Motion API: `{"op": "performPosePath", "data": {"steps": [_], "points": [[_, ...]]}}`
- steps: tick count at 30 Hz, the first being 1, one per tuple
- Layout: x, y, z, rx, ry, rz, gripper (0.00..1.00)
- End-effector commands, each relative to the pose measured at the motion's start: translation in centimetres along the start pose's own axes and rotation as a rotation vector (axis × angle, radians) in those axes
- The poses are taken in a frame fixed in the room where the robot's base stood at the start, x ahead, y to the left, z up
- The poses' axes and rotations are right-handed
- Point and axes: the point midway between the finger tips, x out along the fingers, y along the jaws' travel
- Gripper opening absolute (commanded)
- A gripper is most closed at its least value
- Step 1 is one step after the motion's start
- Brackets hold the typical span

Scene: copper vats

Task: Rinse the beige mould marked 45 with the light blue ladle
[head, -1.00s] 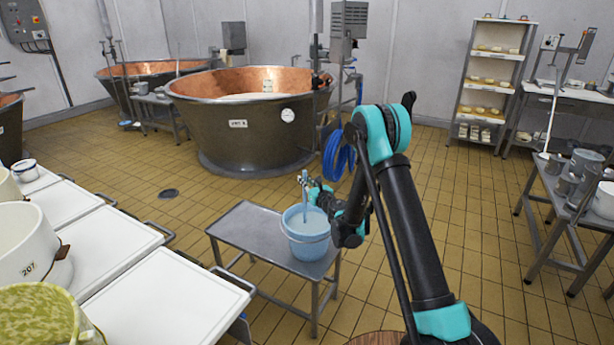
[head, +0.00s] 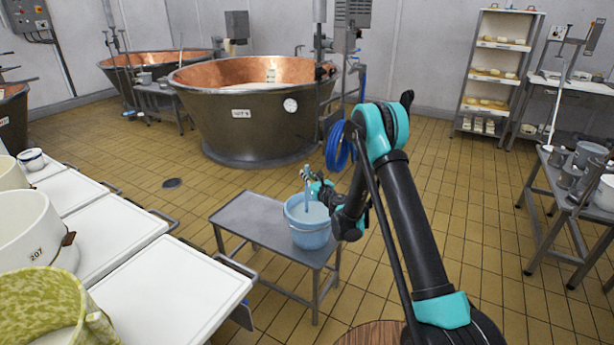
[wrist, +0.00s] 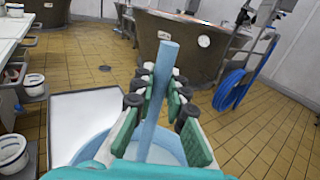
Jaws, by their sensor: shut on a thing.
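My gripper (wrist: 158,85) is shut on the upright handle of the light blue ladle (wrist: 165,65). In the head view my gripper (head: 318,189) and the ladle handle (head: 306,190) are above the light blue bucket (head: 309,236). The handle goes down into the bucket, which holds pale liquid; the ladle's bowl is hidden. The bucket stands on a small grey metal table (head: 250,222). I cannot make out a mould marked 45. A cream mould (head: 25,232) at the left reads 207; another pale mould (head: 10,174) behind it is cut off, with no readable number.
White-topped tables (head: 165,285) line the left, with a mottled green-yellow mould (head: 45,305) in front. A large copper vat (head: 250,125) stands behind the small table, beside a blue hose (head: 338,150). A metal table (head: 560,200) is at right. Tiled floor between is clear.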

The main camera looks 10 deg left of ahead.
Motion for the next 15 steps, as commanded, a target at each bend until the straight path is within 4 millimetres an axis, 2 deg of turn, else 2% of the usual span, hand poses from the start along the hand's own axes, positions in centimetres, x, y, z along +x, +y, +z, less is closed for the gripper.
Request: {"op": "performPosePath", "data": {"steps": [11,15], "points": [[0.0,0.0,0.06,0.0,0.0,0.0,0.0],[-0.03,0.0,0.83,0.0,0.0,0.0,0.0]]}}
